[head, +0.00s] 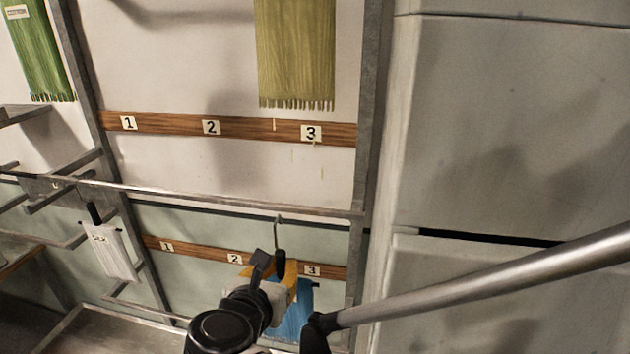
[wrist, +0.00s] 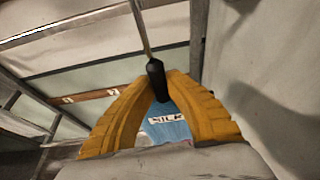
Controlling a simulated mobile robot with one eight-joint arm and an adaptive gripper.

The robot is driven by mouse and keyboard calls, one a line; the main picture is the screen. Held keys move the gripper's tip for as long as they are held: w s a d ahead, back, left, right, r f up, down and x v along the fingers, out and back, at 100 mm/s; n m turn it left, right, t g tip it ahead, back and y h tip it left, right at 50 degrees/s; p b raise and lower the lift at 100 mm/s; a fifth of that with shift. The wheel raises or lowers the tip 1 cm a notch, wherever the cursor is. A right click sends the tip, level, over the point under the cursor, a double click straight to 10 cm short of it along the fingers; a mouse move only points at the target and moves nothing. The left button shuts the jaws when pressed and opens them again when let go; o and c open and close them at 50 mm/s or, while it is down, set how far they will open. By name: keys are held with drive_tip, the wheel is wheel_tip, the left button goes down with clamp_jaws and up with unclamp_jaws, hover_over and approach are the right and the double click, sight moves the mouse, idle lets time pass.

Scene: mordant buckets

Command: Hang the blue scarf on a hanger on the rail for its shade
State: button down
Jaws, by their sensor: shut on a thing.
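The blue scarf (head: 293,322) hangs below my gripper (head: 281,269) in the head view, partly hidden by the fingers and wrist. Its label reads "SILK" in the wrist view, where the scarf (wrist: 165,130) shows between the yellow fingers. My gripper (wrist: 160,84) is shut on the black grip of the hanger (wrist: 156,78). The hanger's metal hook (head: 279,228) points up, close to the metal rail (head: 220,201) in the picture. I cannot tell whether the hook touches the rail. Number plates 1, 2 and 3 sit on a wooden strip (head: 190,252) behind; my gripper is near plate 3 (head: 312,270).
Above, another wooden strip (head: 170,127) also bears plates 1, 2 and 3, with an olive scarf (head: 295,55) over it. A green scarf (head: 40,50) hangs upper left. A white labelled piece (head: 112,252) hangs at left. A grey upright (head: 367,120) and panels stand right.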

drive_tip(key=shift+w+a, duration=0.15)
drive_tip(key=shift+w, duration=0.5)
drive_tip(key=b+x, duration=0.1)
drive_tip(key=x, duration=0.6)
drive_tip(key=shift+w+r+b, duration=0.25)
drive_tip(key=shift+w+b, duration=0.1)
drive_tip(key=shift+w, duration=0.05)
drive_tip(key=c, duration=1.4)
unclamp_jaws()
drive_tip(key=shift+c, duration=0.2)
drive_tip(key=shift+s, duration=0.1)
